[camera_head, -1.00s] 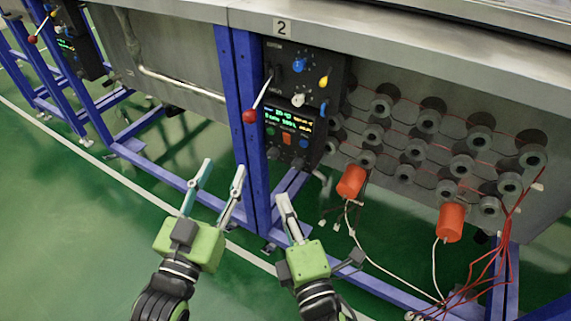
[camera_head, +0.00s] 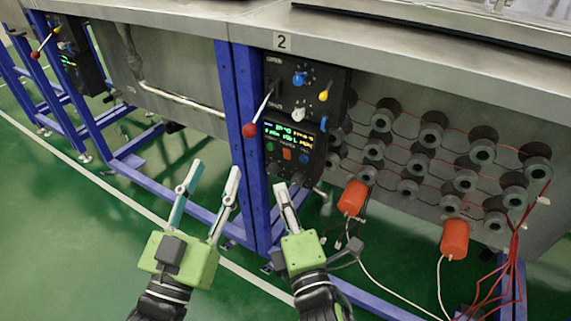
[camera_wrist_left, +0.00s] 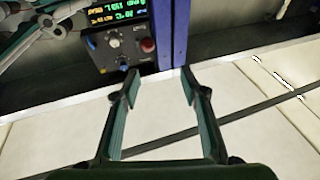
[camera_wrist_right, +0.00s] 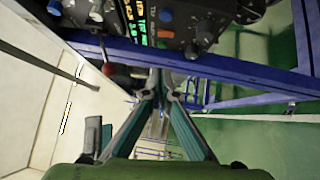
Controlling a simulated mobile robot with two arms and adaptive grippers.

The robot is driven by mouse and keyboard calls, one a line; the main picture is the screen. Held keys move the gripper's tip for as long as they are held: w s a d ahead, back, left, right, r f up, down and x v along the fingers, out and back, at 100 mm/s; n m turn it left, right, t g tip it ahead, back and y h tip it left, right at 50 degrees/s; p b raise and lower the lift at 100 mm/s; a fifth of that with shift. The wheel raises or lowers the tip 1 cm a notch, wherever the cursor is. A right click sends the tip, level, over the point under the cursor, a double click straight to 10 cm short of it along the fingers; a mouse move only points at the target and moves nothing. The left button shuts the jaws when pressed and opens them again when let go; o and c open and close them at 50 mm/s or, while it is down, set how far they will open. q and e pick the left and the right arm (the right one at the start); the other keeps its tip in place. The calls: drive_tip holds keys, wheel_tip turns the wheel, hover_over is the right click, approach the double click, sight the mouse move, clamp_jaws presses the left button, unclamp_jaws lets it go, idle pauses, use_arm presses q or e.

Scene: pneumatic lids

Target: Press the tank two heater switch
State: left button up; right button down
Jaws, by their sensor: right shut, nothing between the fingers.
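The tank two control panel (camera_head: 293,135) hangs on the blue post under the plate marked 2. Its lower part has a lit display (camera_head: 291,136), a green button, an orange switch (camera_head: 287,155) and a blue button in a row. The lettering by the orange switch is too small to read surely. My right gripper (camera_head: 281,187) is shut and empty, its tips just below the panel and apart from the switch. In the right wrist view its tips (camera_wrist_right: 162,80) are below the panel's controls. My left gripper (camera_head: 214,168) is open and empty, left of the blue post.
A lever with a red ball (camera_head: 249,130) sticks out at the panel's left. Two orange cylinders (camera_head: 353,197) with white cables hang to the right, below rows of grey round fittings (camera_head: 430,137).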

sight(284, 151)
use_arm(q)
drive_tip(key=s+r+t+h+b, duration=0.1)
drive_tip(key=s+r+t, duration=0.3)
drive_tip(key=r, duration=0.3)
drive_tip(key=shift+r+t+h, duration=0.2)
drive_tip(key=shift+t+h, duration=0.1)
use_arm(e)
drive_tip(key=shift+w+d+r, duration=0.1)
drive_tip(key=shift+w+r, duration=0.05)
drive_tip(key=shift+w, duration=1.25)
drive_tip(key=shift+w+d+r, duration=0.1)
drive_tip(key=shift+w+r, duration=0.05)
drive_tip(key=shift+w, duration=1.3)
drive_tip(key=shift+w+d+r, duration=0.1)
drive_tip(key=shift+w+r, duration=0.05)
drive_tip(key=shift+w, duration=1.25)
use_arm(q)
drive_tip(key=shift+a, duration=0.1)
